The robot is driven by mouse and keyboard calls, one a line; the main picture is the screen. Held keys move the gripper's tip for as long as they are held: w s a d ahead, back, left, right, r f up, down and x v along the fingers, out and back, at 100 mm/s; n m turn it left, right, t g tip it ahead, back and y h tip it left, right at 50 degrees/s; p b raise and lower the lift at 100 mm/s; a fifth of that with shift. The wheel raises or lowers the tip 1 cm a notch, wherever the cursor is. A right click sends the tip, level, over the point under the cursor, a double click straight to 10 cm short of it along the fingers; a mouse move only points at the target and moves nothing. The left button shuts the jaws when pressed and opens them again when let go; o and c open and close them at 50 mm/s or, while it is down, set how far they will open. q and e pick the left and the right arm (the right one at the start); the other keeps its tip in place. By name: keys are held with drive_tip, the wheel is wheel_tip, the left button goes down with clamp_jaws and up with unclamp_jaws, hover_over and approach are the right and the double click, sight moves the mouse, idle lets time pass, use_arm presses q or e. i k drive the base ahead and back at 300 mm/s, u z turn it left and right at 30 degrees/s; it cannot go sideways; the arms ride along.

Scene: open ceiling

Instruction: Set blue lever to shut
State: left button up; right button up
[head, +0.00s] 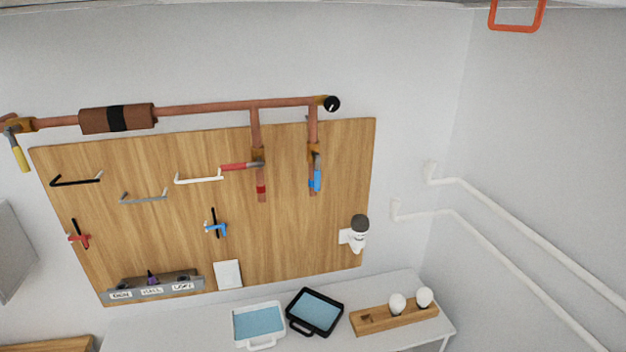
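The blue lever (317,178) is on the right-hand short vertical copper pipe (313,122) in the head view, in front of the wooden wall board. Its blue handle points down, roughly along the pipe. A brass valve body (313,152) sits at its upper end. Neither of my grippers is in the head view, so their state and place are hidden.
A red lever (238,167) points left across the neighbouring pipe; a yellow lever (21,158) hangs far left. Bars and small clamps are on the board (300,230). Below, a white table (405,300) holds trays and a wooden bulb holder (375,319). White rails (530,235) run along the right wall.

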sight(317, 170)
drive_tip(key=u, duration=1.5)
drive_tip(key=k, duration=1)
drive_tip(key=z, duration=1.5)
drive_tip(key=i, duration=0.5)
